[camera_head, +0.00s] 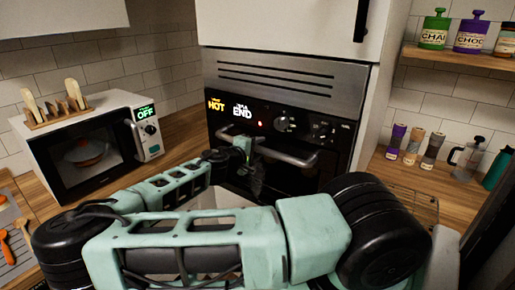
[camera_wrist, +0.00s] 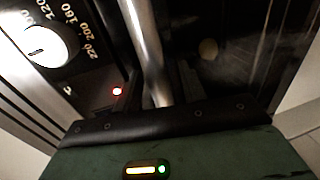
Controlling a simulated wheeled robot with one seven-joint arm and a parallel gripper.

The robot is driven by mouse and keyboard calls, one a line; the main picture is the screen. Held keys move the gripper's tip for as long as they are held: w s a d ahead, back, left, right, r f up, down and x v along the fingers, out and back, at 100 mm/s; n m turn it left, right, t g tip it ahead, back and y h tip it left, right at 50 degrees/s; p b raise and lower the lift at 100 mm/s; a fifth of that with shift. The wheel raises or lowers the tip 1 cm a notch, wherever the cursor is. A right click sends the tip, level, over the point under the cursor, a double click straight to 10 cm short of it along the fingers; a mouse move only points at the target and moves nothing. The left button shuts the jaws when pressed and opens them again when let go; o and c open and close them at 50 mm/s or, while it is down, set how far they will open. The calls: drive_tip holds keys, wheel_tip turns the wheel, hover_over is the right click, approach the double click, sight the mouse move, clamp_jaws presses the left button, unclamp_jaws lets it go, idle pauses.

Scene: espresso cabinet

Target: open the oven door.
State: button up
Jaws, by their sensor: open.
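The oven (camera_head: 290,90) is built into a tall white cabinet, with a control panel of knobs, a red light and "HOT" and "END" lettering. Its metal bar handle (camera_head: 285,157) runs across the top of the dark oven door (camera_head: 325,170), which looks shut. My arm hides much of the door. In the wrist view the handle (camera_wrist: 146,50) runs down to the dark edge of my gripper (camera_wrist: 165,118) and passes out of sight there. I cannot tell whether they touch.
A microwave (camera_head: 95,145) showing "OFF" stands on the left counter, with a wooden rack (camera_head: 58,113) on top. On the right counter are several small jars (camera_head: 412,148) and a French press (camera_head: 467,157). A shelf with canisters (camera_head: 435,30) is above.

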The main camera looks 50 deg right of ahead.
clamp_jaws()
drive_tip(key=f+v, duration=0.3)
drive_tip(key=v, duration=1.4)
drive_tip(key=a+f+v, duration=0.1)
drive_tip(key=f+v, duration=0.2)
drive_tip(key=v, duration=1.4)
drive_tip(key=shift+f+b, duration=0.2)
drive_tip(key=shift+b, duration=0.15)
unclamp_jaws()
drive_tip(key=shift+a, duration=0.1)
